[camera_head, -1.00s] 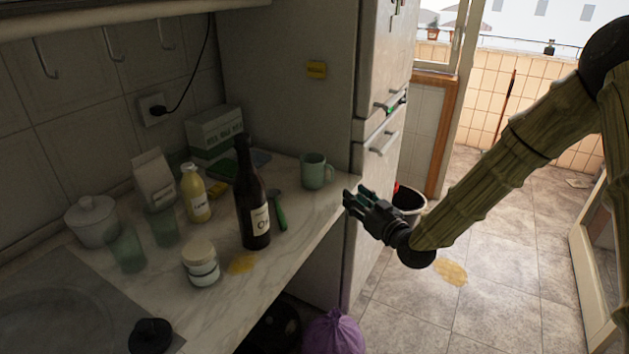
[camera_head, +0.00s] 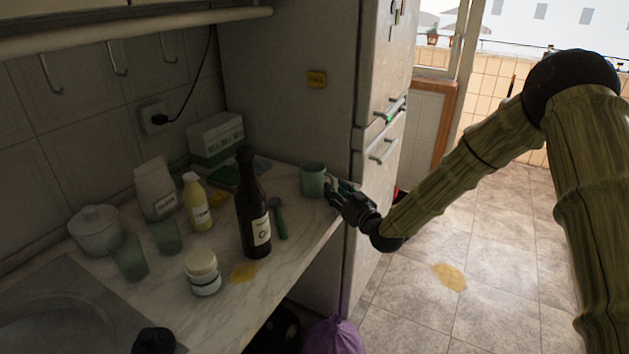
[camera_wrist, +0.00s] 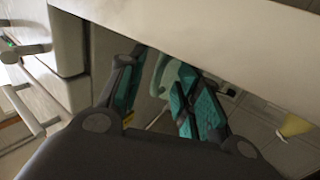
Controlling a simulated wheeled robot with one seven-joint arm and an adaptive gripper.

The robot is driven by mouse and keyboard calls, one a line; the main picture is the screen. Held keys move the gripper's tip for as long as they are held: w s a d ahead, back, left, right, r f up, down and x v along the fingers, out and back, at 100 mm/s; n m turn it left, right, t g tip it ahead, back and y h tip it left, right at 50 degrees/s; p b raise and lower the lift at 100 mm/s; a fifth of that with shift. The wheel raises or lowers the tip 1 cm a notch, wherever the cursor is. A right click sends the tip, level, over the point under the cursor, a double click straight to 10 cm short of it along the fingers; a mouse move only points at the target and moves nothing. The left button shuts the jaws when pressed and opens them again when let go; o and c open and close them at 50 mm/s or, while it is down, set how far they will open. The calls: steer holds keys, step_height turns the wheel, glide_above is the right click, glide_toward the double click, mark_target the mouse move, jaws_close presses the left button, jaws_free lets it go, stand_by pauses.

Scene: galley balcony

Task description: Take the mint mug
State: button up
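The mint mug (camera_head: 312,178) stands upright at the far right end of the counter, near the fridge. Its handle side faces right and is hidden behind my gripper (camera_head: 332,188) in the head view. My gripper is at the mug's right side, fingertips by the handle. In the wrist view my gripper (camera_wrist: 162,85) has its teal-padded fingers apart, and a pale mint piece of the mug (camera_wrist: 172,76) shows between them. I cannot tell whether the fingers touch it.
A dark bottle (camera_head: 252,205) and a green-handled utensil (camera_head: 279,220) lie left of the mug's spot, the bottle upright. A box (camera_head: 216,138) stands behind. The fridge (camera_head: 372,170) rises close on the right. The counter edge (camera_head: 318,238) runs below my gripper.

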mark_target(332, 177)
steer(key=shift+w+a, duration=0.25)
steer(key=shift+w, duration=0.2)
jaws_close()
steer(key=shift+r, duration=0.2)
steer(key=shift+r, duration=0.5)
steer(key=shift+s+r+b, duration=0.2)
steer(key=shift+r+b, duration=0.1)
steer(key=shift+r, duration=0.25)
steer(key=shift+s+r+b, duration=0.15)
steer(key=shift+r+b, duration=0.1)
steer(key=shift+r, duration=0.3)
steer(key=s+a+r+b, duration=0.1)
steer(key=s+b, duration=0.1)
steer(key=s, duration=1.3)
steer(key=shift+s+r, duration=0.15)
steer(key=shift+r, duration=0.15)
